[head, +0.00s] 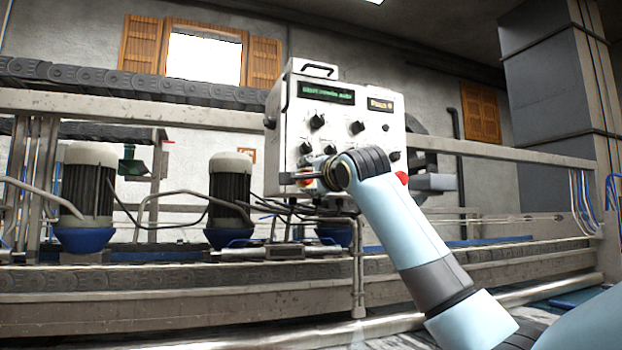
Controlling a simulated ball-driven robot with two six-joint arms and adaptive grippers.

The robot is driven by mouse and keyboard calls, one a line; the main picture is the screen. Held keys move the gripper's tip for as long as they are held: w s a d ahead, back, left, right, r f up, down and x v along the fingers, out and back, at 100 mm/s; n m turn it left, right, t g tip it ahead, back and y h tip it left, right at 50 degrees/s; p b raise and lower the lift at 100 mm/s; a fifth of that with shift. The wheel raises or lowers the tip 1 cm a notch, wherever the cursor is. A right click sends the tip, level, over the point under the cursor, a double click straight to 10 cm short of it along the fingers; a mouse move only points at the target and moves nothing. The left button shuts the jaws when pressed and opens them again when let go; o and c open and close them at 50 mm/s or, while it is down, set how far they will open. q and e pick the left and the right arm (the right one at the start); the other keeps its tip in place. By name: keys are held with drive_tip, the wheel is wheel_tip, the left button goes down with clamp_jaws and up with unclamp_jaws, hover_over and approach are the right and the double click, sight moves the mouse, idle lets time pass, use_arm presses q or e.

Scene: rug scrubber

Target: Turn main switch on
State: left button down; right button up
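A white control box (345,100) with a handle on top stands on the machine frame. Its front carries a green-lit display (326,92), a smaller amber display (380,105) and several black knobs, one at the upper middle (317,121). A black knob (269,122) sits on its left side. I cannot tell which control is the main switch. My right arm comes in from the right, and its gripper (304,177) is in front of the panel's lower left. The wrist hides part of the lower panel. Finger opening and contact are unclear. My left gripper is out of view.
A long beige machine rail (130,107) runs behind and beside the box. Two motors with blue bases stand left of it, one farther left (87,185) and one nearer (230,188). A red part (402,177) shows at the panel's lower right. A grey column (560,110) stands at right.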

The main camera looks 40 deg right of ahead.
drive_tip(key=shift+o, duration=0.6)
drive_tip(key=r+v, duration=0.1)
drive_tip(key=v, duration=1.1)
drive_tip(key=shift+f, duration=0.5)
drive_tip(key=shift+f, duration=0.1)
